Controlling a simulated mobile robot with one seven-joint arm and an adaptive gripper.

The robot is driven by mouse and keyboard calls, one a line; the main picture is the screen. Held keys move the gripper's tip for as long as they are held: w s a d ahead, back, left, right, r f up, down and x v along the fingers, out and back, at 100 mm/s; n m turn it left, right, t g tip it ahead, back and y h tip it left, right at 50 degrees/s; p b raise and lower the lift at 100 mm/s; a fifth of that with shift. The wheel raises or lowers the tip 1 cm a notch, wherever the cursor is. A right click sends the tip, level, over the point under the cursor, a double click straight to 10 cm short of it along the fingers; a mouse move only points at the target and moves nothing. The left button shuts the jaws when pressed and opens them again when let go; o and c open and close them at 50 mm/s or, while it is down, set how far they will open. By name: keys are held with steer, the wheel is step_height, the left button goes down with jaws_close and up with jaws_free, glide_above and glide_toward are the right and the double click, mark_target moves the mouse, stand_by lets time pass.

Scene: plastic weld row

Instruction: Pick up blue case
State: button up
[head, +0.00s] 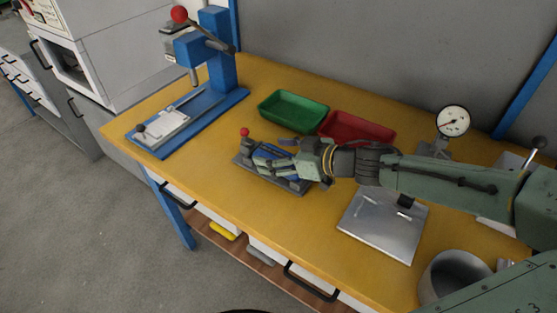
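A small blue object (267,153), which looks like the blue case, sits in a dark grey fixture (296,190) with a red knob, on the yellow table. Only patches of its blue surface show; my gripper covers much of the rest. My gripper (270,160) reaches in from the right, low over the fixture, with its fingers at the blue object. The fingers are small and overlap the object in this view, so I cannot tell whether they are closed on it.
A green tray (293,111) and a red tray (357,128) stand behind the fixture. A blue lever press (222,65) is at the left. A metal plate (381,228), a dial gauge (453,121) and a grey cup (452,276) are at the right. The table's front left is clear.

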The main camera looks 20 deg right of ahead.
steer(key=c, duration=1.3)
steer(key=shift+r, duration=0.1)
